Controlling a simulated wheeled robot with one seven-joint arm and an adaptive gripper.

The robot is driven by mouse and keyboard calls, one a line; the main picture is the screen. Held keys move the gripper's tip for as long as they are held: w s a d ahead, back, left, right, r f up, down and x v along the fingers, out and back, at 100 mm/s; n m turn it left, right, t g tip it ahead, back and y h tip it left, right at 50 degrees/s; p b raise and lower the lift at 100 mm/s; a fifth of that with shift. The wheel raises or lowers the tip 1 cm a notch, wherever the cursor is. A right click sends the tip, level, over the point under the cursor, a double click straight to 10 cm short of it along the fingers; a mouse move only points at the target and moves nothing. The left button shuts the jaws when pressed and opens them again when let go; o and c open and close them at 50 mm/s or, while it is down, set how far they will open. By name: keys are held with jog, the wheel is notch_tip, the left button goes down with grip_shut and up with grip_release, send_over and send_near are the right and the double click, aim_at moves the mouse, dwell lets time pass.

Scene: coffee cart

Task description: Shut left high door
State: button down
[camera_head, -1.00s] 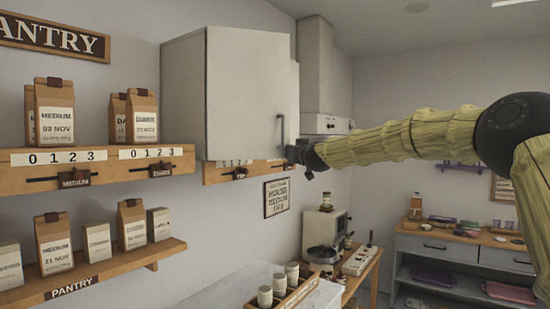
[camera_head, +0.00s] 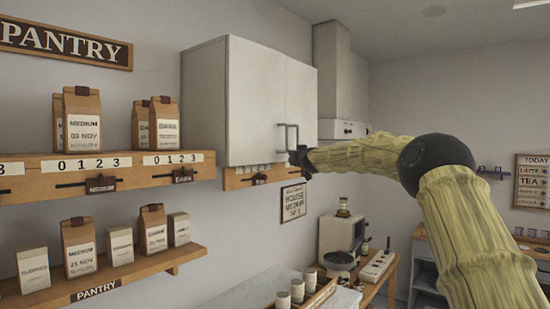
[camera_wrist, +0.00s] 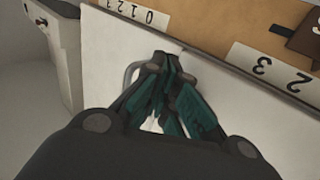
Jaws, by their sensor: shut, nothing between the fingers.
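The high wall cabinet has a pale left door (camera_head: 255,95) and a right door (camera_head: 303,95). The left door looks about flush with the right one, with a thin seam between them; a small remaining gap is hard to judge. Dark bar handles (camera_head: 282,138) stand side by side near the seam. My gripper (camera_head: 298,158) is at the lower edge of the doors, just below the handles. In the wrist view my gripper (camera_wrist: 166,66) is shut and empty, its fingertips close to the door faces by the seam. Whether it touches them is unclear. A handle loop (camera_wrist: 130,76) shows beside the fingers.
A wooden rail (camera_head: 110,165) with coffee bags runs left of the cabinet, and a lower pantry shelf (camera_head: 150,272) holds more bags. A range hood (camera_head: 335,75) stands right of the cabinet. A coffee machine (camera_head: 340,235) sits below.

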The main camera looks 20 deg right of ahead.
jog(key=shift+w+a, duration=0.1)
jog(key=shift+w, duration=0.35)
